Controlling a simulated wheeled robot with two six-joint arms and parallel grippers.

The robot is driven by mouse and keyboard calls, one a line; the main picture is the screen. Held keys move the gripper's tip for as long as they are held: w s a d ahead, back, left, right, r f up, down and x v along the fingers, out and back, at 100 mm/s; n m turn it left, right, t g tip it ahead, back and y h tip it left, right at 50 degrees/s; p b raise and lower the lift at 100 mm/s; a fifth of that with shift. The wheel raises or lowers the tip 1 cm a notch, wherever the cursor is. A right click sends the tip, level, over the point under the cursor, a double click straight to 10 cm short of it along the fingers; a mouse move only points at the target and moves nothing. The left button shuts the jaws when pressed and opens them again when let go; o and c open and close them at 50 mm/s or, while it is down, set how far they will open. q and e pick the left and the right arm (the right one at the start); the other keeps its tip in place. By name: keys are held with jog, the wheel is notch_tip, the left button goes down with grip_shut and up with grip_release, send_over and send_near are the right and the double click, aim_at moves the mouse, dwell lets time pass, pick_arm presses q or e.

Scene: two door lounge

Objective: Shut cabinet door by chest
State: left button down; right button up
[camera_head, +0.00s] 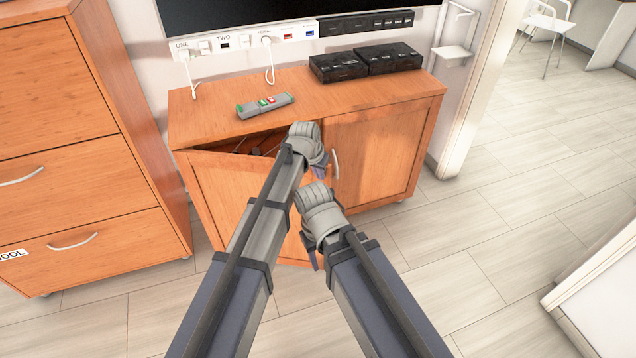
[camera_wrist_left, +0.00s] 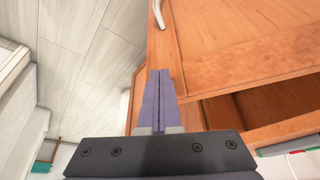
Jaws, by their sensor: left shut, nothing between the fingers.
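The wooden cabinet (camera_head: 400,108) has two doors. Its left door (camera_head: 222,185), on the side by the chest of drawers (camera_head: 85,215), stands ajar, with a dark gap along its top. The right door (camera_head: 380,150) looks closed, with a curved handle (camera_head: 336,165) on its left edge. My left gripper (camera_head: 320,172) is shut and empty, near the left door's free edge. In the left wrist view its fingers (camera_wrist_left: 160,98) lie together before the door (camera_wrist_left: 240,35); I cannot tell if they touch. My right gripper (camera_head: 313,257) is lower, in front of the door; its finger state is unclear.
On the cabinet top lie a grey device with coloured buttons (camera_head: 265,105) and two black boxes (camera_head: 366,61). A socket strip (camera_head: 225,42) with plugged white cables is on the wall behind. Tiled floor (camera_head: 490,230) is free to the right.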

pick_arm(q)
jog(key=w+d+n, duration=0.1)
jog(key=w+d, duration=0.1)
jog(key=w, duration=1.7)
jog(key=shift+n, duration=0.4)
jog(key=shift+d, duration=0.1)
